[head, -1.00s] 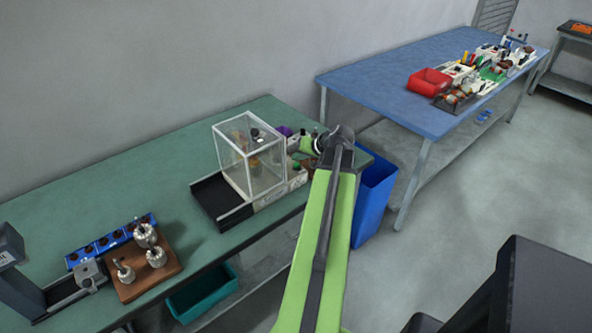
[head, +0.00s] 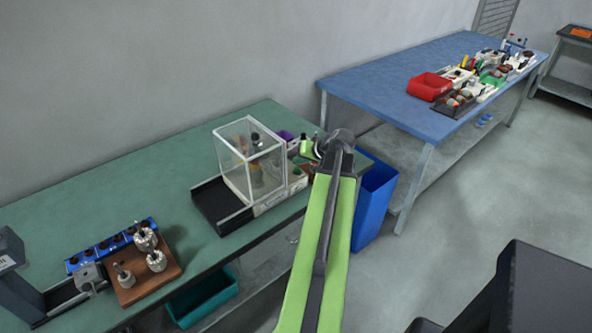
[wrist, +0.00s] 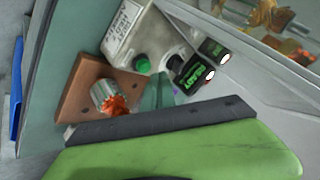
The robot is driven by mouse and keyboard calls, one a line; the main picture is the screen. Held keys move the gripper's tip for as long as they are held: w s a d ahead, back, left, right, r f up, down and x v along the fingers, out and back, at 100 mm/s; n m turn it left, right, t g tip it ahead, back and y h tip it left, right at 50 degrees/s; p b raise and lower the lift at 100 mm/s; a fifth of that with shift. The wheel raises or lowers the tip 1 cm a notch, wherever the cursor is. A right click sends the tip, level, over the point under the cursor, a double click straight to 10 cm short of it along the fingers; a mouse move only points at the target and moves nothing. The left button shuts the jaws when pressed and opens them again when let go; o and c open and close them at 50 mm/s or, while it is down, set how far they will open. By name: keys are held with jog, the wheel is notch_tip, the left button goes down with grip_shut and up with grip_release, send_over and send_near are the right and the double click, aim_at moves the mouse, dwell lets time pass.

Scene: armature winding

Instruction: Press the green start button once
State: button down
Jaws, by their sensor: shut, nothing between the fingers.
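The green start button (wrist: 142,62) is a round cap on a pale control box (wrist: 133,32) beside a dark knob. In the head view the button (head: 297,170) shows small at the right end of the clear-cased machine. My gripper (wrist: 161,76) appears in the wrist view as narrow greenish fingers, shut and empty. Their tips look just right of and below the button in the picture, apart from it; the depth is unclear. In the head view my arm reaches over the bench's right end and partly hides the gripper.
A clear case (head: 247,165) stands on the green bench (head: 130,190). A brown block with a metal part (wrist: 80,95) lies close to the control box. A dark display (wrist: 192,73) reads READY. A blue bin (head: 375,200) stands beyond the bench end.

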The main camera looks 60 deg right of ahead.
aim_at(299, 170)
dwell(0.8)
jog(key=shift+s+f+b, duration=0.1)
jog(key=shift+f+b, duration=0.35)
jog(key=shift+f+b, duration=0.45)
dwell(0.5)
jog(key=shift+r, duration=0.1)
jog(key=shift+r+p, duration=0.8)
jog(key=shift+p, duration=0.1)
notch_tip(299, 170, up, 5)
jog(key=p, duration=0.5)
jog(key=shift+r, duration=0.15)
